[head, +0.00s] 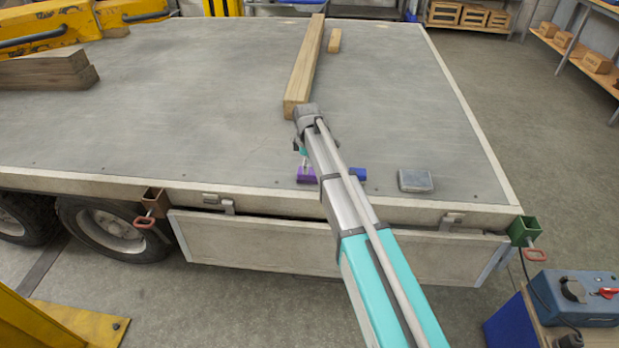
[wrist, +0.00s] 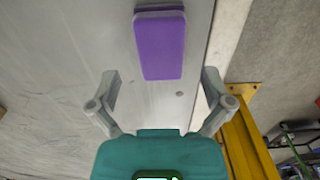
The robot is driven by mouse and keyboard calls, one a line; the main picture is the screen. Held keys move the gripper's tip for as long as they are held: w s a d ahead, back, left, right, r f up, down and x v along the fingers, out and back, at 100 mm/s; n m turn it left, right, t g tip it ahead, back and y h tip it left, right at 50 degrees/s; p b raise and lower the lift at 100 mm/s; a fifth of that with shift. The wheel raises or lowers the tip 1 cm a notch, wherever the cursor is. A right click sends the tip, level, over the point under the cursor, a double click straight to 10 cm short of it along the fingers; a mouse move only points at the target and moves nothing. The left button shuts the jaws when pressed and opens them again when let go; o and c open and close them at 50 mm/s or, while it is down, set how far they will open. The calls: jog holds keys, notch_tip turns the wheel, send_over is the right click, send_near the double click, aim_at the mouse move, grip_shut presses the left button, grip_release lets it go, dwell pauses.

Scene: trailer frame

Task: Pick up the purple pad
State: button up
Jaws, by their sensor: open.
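The purple pad (head: 306,176) lies flat on the grey trailer bed near its front edge in the head view, just left of my arm and partly covered by my gripper. In the wrist view the purple pad (wrist: 160,47) is a rounded oblong at the top centre, uncovered. My gripper (wrist: 161,76) is open and empty, its two fingers spread to either side below the pad in that picture. The pad's near end lies between the lines of the fingers. I see no finger touching it; the exact height of the gripper above it is hard to tell.
A blue block (head: 358,174) lies just right of my arm, and a grey-blue pad (head: 415,180) further right. A long timber beam (head: 306,62) lies behind my gripper, with a short wood piece (head: 335,40) beside it. The bed left of the purple pad is clear.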

jog(key=shift+d+f+b, duration=0.15)
jog(key=shift+f+b, duration=1.65)
jog(key=shift+f, duration=0.25)
jog(key=shift+s, duration=0.1)
jog(key=c, duration=1.3)
jog(key=shift+r, duration=0.1)
jog(key=shift+r, duration=0.1)
notch_tip(320, 180, up, 2)
jog(key=shift+p, duration=1.25)
jog(key=s+d+r+p, duration=0.1)
jog(key=s+r+p, duration=0.2)
jog(key=s, duration=0.1)
jog(key=s+d+r+p, duration=0.1)
jog(key=s+r+p, duration=0.3)
jog(key=s, duration=0.1)
jog(key=s+d+r+p, duration=0.2)
jog(key=s+r+p, duration=0.1)
jog(key=s, duration=0.1)
jog(key=shift+s+r+p, duration=0.2)
jog(key=shift+r+p, duration=0.1)
jog(key=shift+r, duration=0.05)
